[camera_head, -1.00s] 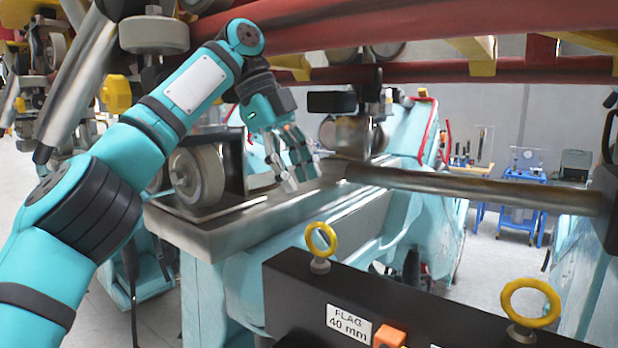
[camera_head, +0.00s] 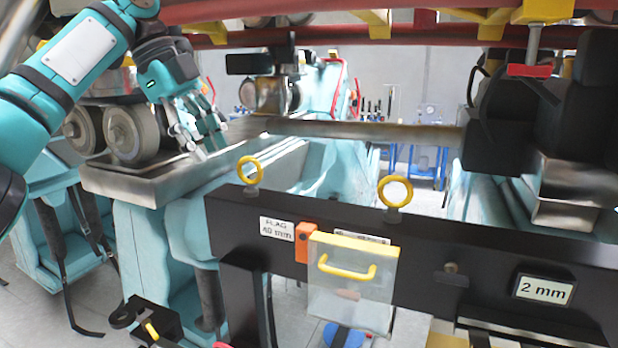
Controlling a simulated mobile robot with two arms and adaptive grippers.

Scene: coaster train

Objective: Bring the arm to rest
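My teal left arm (camera_head: 25,110) comes in from the left. My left gripper (camera_head: 208,147) points down, above or beside the grey metal ledge (camera_head: 150,185) of the coaster train, just right of two grey wheels (camera_head: 128,135). Its fingers stand a little apart with nothing visible between them. I cannot tell whether the fingertips touch the ledge. My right gripper is not in view.
A black beam with yellow rings (camera_head: 395,191) crosses the front. A clear box with a yellow handle (camera_head: 350,285) hangs on it. A metal bar (camera_head: 370,132) runs behind. Red rails (camera_head: 300,33) pass overhead. A black block (camera_head: 505,125) stands at right.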

